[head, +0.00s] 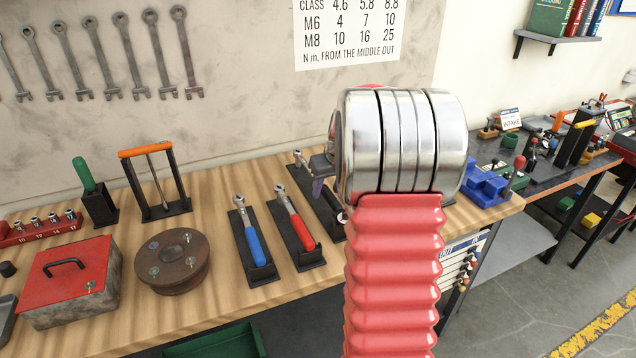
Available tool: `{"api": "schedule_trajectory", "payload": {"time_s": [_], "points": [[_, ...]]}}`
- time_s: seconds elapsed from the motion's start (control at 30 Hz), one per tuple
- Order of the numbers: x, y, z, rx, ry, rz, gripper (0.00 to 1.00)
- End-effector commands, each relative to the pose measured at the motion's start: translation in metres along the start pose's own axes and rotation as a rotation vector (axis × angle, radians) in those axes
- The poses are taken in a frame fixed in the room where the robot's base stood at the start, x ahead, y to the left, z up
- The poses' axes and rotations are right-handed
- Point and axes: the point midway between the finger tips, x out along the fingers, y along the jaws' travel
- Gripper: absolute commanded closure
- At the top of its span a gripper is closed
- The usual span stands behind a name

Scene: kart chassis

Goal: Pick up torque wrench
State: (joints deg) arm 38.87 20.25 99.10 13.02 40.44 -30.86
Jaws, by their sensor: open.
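Ratchet-headed wrenches lie in dark cradles on the wooden bench. One has a blue handle (250,235) and one beside it has a red handle (296,222). A third wrench (299,157) lies in a cradle to the right; its head shows, but my arm and gripper hide most of the rest. I cannot tell which is the torque wrench. My gripper (319,178) is open and mostly hidden behind my arm's wrist. Its visible part appears over the third cradle. I cannot see anything between its fingers, and contact is not clear.
A brown round block (172,262), a red-lidded metal box (70,275) and an orange-handled tool in a stand (152,180) occupy the left bench. Spanners (105,55) hang on the wall. Blue blocks (487,186) sit right of my arm. Bare wood shows left of the blue-handled wrench.

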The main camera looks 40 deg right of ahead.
Motion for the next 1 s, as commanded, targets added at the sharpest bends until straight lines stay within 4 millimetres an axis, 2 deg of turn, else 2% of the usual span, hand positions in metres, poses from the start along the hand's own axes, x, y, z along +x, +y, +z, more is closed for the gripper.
{"api": "schedule_trajectory", "payload": {"time_s": [0.1, 0.23, 0.8, 1.0], "points": [[0.017, -0.001, 0.0, 0.001, -0.002, -0.001, 0.59], [0.027, -0.001, 0.0, 0.0, -0.001, 0.0, 0.59], [0.029, -0.001, -0.001, -0.001, 0.0, 0.0, 0.59], [0.029, -0.002, -0.001, -0.001, 0.0, 0.0, 0.73]]}}
